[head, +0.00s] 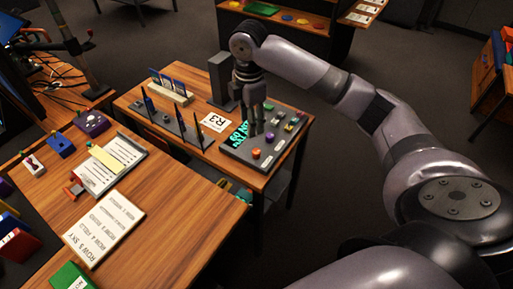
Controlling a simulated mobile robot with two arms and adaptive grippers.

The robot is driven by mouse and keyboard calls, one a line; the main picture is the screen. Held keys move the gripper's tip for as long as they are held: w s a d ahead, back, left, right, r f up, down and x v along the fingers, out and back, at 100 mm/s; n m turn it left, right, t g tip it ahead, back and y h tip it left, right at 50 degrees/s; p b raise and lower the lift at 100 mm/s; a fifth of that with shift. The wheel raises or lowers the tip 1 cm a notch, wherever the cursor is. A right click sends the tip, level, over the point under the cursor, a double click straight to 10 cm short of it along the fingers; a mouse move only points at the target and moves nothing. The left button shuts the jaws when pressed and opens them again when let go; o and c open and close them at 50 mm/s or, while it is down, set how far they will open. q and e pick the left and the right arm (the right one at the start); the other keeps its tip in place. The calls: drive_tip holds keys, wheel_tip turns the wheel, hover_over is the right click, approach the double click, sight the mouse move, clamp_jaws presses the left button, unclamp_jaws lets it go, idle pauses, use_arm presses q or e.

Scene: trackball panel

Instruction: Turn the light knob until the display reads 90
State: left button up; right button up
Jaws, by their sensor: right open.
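The dark control panel (237,152) lies on the small wooden table at the centre of the head view. Its display (238,134) shows green characters, too small and partly covered to read. I cannot tell which one is the light knob. My right gripper (258,126) is open and points down over the panel, between the display and the coloured controls. I cannot tell whether its fingers touch anything. My left gripper is not in view.
A nearer wooden desk (190,210) holds a clipboard (110,165) and a printed sheet (104,225). Dark floor is clear right of the small table.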

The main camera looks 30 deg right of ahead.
sight(257, 150)
wheel_tip(257, 150, up, 3)
drive_tip(key=d, duration=0.3)
drive_tip(key=f, duration=1.7)
drive_tip(key=shift+w+a, duration=0.2)
drive_tip(key=shift+w, duration=0.1)
drive_tip(key=shift+c, duration=0.6)
clamp_jaws()
